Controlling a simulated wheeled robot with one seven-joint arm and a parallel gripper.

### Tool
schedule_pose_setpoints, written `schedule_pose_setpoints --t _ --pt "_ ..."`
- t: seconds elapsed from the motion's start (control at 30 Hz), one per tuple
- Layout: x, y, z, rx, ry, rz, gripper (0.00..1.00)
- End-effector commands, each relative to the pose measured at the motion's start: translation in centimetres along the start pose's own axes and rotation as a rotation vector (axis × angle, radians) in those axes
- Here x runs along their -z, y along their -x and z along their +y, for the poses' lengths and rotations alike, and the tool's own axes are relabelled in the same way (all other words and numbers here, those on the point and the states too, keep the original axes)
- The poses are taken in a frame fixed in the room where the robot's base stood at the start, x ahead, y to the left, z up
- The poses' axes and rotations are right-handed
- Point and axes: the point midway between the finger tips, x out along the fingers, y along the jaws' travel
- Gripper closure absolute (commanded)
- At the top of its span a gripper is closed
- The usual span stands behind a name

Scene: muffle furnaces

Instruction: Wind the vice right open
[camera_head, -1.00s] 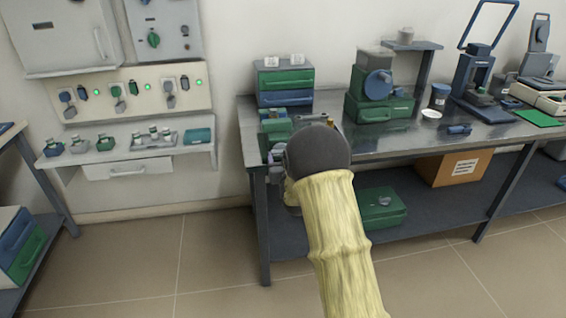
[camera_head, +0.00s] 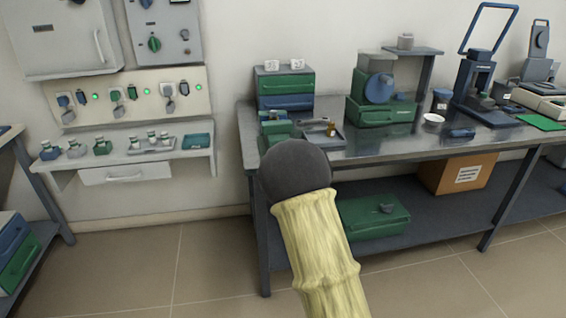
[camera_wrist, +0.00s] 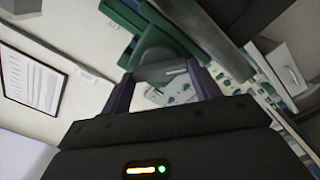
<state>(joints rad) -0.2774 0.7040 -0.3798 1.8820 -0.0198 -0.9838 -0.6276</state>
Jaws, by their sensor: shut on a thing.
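The green vice (camera_head: 275,131) is at the left end of the steel bench, partly hidden behind the dark round end of my arm in the head view. In the wrist view its green body (camera_wrist: 160,40) fills the top middle. A grey bar-like part, which looks like the vice handle (camera_wrist: 165,70), lies across between my fingers. My gripper (camera_wrist: 163,80) is shut on this handle, one purple finger at each side. The vice jaws and how far apart they stand cannot be made out. The gripper itself is hidden in the head view.
A green machine (camera_head: 382,108) is farther right. A green case (camera_head: 373,216) and a cardboard box (camera_head: 458,173) sit on the lower shelf. Floor in front is clear.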

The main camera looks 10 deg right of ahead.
Motion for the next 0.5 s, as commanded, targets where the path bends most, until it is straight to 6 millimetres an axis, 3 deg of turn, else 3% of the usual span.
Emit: schedule_pose_setpoints --t 0.5 --pt "0.02 0.02 -0.15 0.003 0.099 0.000 0.61"
